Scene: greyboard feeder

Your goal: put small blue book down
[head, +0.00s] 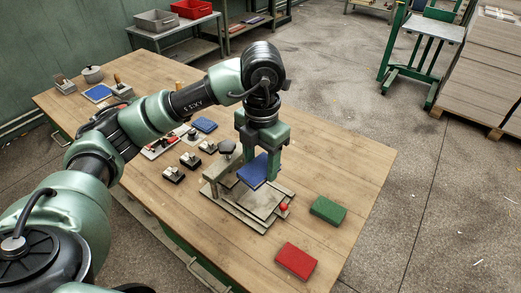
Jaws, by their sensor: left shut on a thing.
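The small blue book (254,171) is in my left gripper (260,160), which points down and is shut on it. The book is tilted and shows over the grey metal fixture (262,203) on the wooden table. I cannot tell whether the book touches the fixture. My right gripper is not in view.
A green book (328,210) and a red book (296,261) lie on the table (360,165) to the right of the fixture. Several small dark blocks (173,174) and a blue pad (205,125) are to its left. The table's right part is mostly clear.

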